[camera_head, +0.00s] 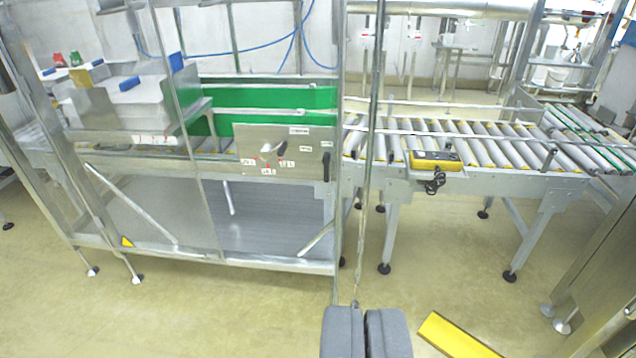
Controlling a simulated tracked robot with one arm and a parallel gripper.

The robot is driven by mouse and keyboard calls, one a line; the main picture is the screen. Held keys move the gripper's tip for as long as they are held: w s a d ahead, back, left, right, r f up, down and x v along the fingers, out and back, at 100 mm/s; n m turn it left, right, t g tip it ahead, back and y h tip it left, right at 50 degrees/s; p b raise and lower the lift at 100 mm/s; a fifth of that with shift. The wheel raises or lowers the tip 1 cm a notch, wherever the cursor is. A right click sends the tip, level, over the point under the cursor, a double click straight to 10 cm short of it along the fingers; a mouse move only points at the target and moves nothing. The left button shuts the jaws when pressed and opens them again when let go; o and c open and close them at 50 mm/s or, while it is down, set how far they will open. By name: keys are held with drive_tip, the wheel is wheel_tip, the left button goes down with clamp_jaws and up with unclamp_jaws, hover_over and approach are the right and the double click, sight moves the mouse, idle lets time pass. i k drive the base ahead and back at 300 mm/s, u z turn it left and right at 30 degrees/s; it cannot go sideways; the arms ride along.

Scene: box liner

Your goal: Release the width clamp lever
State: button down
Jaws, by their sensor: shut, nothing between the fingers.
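A grey metal panel (290,185) on the box liner's front carries a pale lever-like part (272,148) with small red-and-white labels around it. A short black handle (326,166) sits at the panel's right edge. I cannot tell which of these is the width clamp lever, or its position. My gripper (365,313) shows at the bottom centre as two grey fingers side by side. It is shut and empty, in front of the machine and well apart from the panel.
Metal frame posts (340,120) and clear guarding stand around the machine. A roller conveyor (470,143) with a yellow box (436,160) on its side runs to the right. A yellow strip (455,338) lies right of my gripper. The floor (240,310) in front is open.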

sight(327, 156)
drive_tip(key=u, duration=0.4)
drive_tip(key=i, duration=1.55)
drive_tip(key=z, duration=0.5)
